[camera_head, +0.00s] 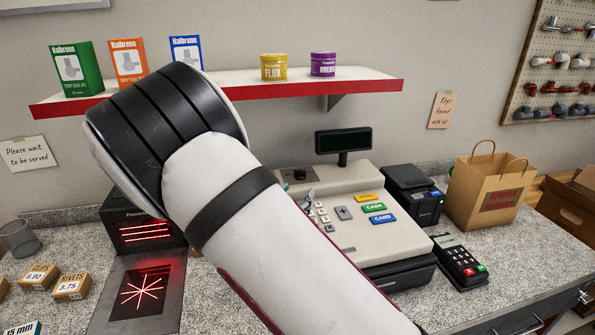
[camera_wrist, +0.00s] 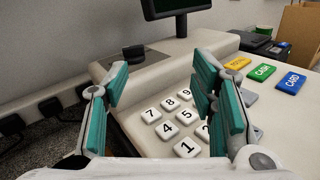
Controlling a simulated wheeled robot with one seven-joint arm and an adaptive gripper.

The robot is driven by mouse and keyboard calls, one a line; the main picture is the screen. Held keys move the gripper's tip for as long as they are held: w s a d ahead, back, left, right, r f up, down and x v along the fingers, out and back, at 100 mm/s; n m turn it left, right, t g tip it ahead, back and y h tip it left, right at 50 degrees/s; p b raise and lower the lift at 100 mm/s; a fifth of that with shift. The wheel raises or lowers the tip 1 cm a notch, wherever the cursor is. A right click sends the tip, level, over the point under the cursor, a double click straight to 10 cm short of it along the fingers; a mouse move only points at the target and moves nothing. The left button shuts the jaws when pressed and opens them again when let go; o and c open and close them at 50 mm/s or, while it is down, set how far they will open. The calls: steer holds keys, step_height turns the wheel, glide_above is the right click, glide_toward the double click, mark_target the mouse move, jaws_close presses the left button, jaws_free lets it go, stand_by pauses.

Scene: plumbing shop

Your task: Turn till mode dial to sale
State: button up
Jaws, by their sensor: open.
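The till (camera_head: 350,225) is a cream cash register on the counter, partly hidden by my arm in the head view. Its mode dial (camera_head: 300,174) is a black round knob on the upper left of the till's top. The dial also shows in the wrist view (camera_wrist: 133,53), beyond my fingers; its markings are too small to read. My gripper (camera_wrist: 162,82) is open and empty, with teal pads apart, above the number keys (camera_wrist: 178,124) and short of the dial. In the head view my arm hides most of the gripper.
The till's display (camera_head: 343,140) rises on a post behind the dial. A red-edged shelf (camera_head: 365,86) with boxes and tins hangs above. A scanner (camera_head: 140,235) stands left, a card terminal (camera_head: 458,262) and paper bag (camera_head: 487,190) right.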

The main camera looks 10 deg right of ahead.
mark_target(299, 171)
steer(key=a, duration=0.1)
steer(key=a+n+y, duration=0.1)
steer(key=f+n+t, duration=0.1)
steer(key=shift+w+a+f+y, duration=0.1)
steer(key=shift+w+a+y, duration=0.2)
steer(key=shift+a, duration=0.1)
steer(key=shift+n, duration=0.3)
steer(key=x, duration=1.3)
steer(key=shift+w+a, duration=0.1)
steer(key=shift+w, duration=0.4)
steer(key=c, duration=1.1)
steer(key=shift+c, duration=0.2)
